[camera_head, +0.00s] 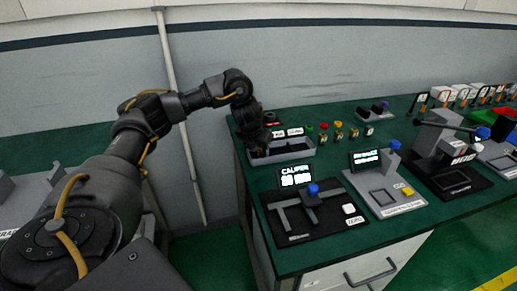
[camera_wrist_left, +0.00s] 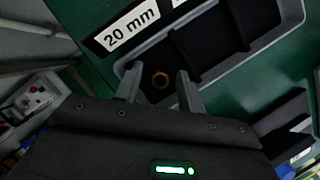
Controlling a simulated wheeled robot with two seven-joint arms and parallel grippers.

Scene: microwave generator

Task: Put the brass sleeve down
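In the head view my left gripper (camera_head: 258,145) is over the left end of the tray (camera_head: 284,155), and the sleeve cannot be made out there. My right gripper is not in view.
A caliper station (camera_head: 305,212) stands on the green bench in front of the tray. A second device with a display (camera_head: 383,190) is to its right. Several small coloured-top pieces (camera_head: 338,130) stand right of the tray. Black dividers split the tray into compartments.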

